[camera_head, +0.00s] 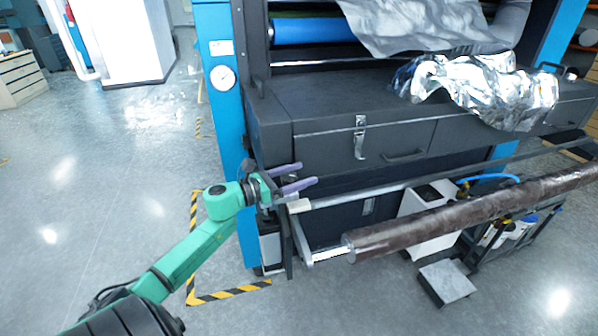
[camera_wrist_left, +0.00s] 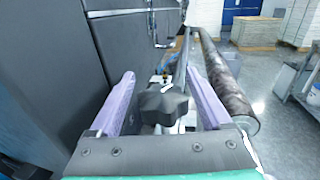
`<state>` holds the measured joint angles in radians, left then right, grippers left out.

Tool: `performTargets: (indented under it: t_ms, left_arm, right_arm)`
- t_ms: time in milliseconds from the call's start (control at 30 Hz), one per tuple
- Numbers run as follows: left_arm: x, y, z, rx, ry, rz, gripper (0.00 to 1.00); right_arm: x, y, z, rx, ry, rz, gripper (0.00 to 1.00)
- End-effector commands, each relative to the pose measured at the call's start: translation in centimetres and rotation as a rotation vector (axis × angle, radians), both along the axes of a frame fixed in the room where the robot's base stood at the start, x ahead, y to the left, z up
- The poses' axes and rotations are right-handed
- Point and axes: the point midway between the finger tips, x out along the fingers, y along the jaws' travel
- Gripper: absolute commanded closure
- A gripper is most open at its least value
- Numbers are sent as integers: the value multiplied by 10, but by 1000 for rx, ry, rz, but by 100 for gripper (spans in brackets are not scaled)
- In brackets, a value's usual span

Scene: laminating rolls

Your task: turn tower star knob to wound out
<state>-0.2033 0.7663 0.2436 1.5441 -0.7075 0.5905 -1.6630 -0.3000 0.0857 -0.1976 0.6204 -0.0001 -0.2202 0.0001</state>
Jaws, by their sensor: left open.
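A black star knob (camera_wrist_left: 163,103) shows in the left wrist view, in the space between the two purple fingers of my left gripper (camera_wrist_left: 160,76). The fingers are open, one on each side of it, and a gap shows on both sides. In the head view my left gripper (camera_head: 308,174) is at the left end of the roll frame, in front of the dark machine cabinet. The knob is mostly hidden there by the fingers. My right gripper is in neither view.
A long brown roll (camera_head: 460,216) lies across the front right, next to a grey bar (camera_head: 370,191). The dark cabinet (camera_head: 330,141) stands close behind the gripper. Crumpled silver film (camera_head: 480,88) lies on top. Open floor (camera_head: 100,200) is at the left.

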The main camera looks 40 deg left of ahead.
Motion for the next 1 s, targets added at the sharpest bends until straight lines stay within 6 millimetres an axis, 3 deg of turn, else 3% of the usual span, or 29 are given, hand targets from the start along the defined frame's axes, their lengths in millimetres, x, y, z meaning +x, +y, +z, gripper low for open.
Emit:
performTargets:
  t_ms: [133,167,367,733,1000]
  left_arm:
    - [0,0,-1,0,0,0,18]
    - [0,0,-1,-1,0,0,22]
    - [0,0,-1,-1,0,-1,99]
    - [0,1,-1,-3,1,42,100]
    - [0,5,0,-4,2,198,100]
  right_arm:
    - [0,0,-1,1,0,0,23]
    - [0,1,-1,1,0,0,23]
    - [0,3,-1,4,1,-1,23]
    - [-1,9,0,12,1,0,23]
    - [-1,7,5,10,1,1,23]
